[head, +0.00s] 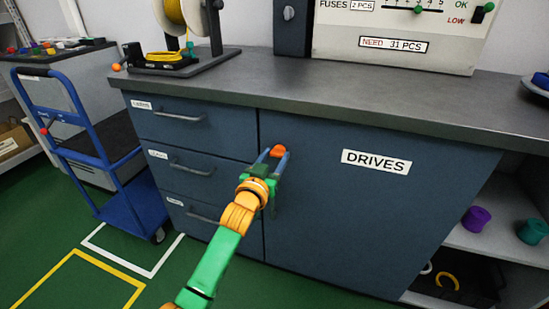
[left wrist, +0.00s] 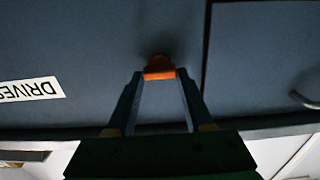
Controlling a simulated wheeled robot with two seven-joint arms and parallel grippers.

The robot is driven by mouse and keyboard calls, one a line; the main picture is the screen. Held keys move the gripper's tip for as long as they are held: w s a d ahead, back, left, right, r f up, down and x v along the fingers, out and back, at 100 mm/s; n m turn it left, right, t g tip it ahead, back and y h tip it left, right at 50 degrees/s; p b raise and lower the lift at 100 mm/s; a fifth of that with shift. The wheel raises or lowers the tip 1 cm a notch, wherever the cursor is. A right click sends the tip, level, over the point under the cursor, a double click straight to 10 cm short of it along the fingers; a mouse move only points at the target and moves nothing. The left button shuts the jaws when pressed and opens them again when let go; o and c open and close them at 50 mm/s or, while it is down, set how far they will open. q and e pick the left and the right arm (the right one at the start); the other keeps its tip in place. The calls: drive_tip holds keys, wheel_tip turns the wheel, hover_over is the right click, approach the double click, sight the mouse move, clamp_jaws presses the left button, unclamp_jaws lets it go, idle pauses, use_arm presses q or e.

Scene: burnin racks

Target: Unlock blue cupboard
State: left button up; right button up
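The blue cupboard door (head: 350,220) with the label DRIVES (head: 376,161) is closed under the grey worktop. It also fills much of the left wrist view (left wrist: 90,50), where the label is upside down. A small orange knob (head: 278,151) sits on the door's upper left part, near the gap to the drawers; it also shows in the left wrist view (left wrist: 160,66). My left gripper (head: 274,157) has its fingers on both sides of the knob, and the knob fills the space between the fingertips (left wrist: 161,75). My right gripper is not in view.
Three drawers (head: 190,130) with bar handles are left of the door. A blue trolley (head: 130,205) stands further left. A cable spool stand (head: 190,60) and a grey panel (head: 400,40) are on the worktop (head: 330,90). Open shelves (head: 495,245) are at the right.

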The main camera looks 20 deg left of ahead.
use_arm(q)
clamp_jaws()
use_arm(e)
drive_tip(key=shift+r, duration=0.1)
